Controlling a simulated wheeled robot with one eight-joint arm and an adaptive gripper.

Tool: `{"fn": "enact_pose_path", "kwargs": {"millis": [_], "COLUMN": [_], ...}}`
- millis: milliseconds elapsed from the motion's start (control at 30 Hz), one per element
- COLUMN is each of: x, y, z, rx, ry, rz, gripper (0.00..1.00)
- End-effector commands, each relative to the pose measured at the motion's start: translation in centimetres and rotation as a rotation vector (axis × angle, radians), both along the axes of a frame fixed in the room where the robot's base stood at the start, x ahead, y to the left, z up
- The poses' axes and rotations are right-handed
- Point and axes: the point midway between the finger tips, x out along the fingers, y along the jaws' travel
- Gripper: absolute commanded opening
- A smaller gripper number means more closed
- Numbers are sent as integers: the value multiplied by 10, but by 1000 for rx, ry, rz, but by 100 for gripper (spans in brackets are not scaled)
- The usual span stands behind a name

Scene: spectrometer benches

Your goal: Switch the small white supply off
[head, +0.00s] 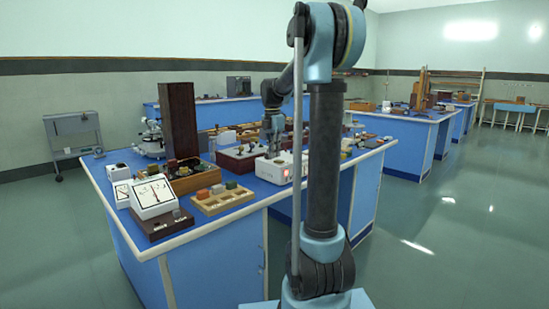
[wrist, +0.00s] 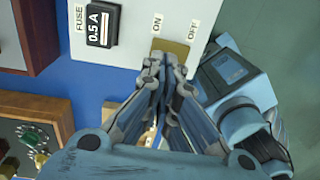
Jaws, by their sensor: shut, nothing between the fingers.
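The small white supply (head: 280,172) stands on the near blue bench in the head view, with my gripper (head: 274,150) over it. In the wrist view the supply's white face (wrist: 139,22) fills the top. It carries a black fuse holder (wrist: 102,25) marked 0.5 A and a brass switch plate (wrist: 172,46) between the words ON and OFF. My gripper (wrist: 164,62) is shut and empty, its fingertips at the lower edge of the brass plate. The fingers hide part of it. I cannot make out the switch lever or whether the fingertips touch it.
A dark red box (head: 238,160) stands left of the supply. A wooden tray with blocks (head: 223,202), a white meter (head: 153,197) and a tall dark wooden case (head: 180,120) stand further left on the bench. The floor (head: 440,230) at the right is clear.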

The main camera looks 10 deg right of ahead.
Motion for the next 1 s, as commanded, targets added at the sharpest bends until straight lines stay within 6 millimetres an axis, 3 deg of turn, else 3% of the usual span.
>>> {"fn": "enact_pose_path", "kwargs": {"millis": [600,800,1000], "x": [12,13,13], "y": [12,13,13], "z": [105,120,122], "rx": [0,0,0], "ry": [1,1,1], "rz": [4,3,3], "gripper": [0,0,0]}}
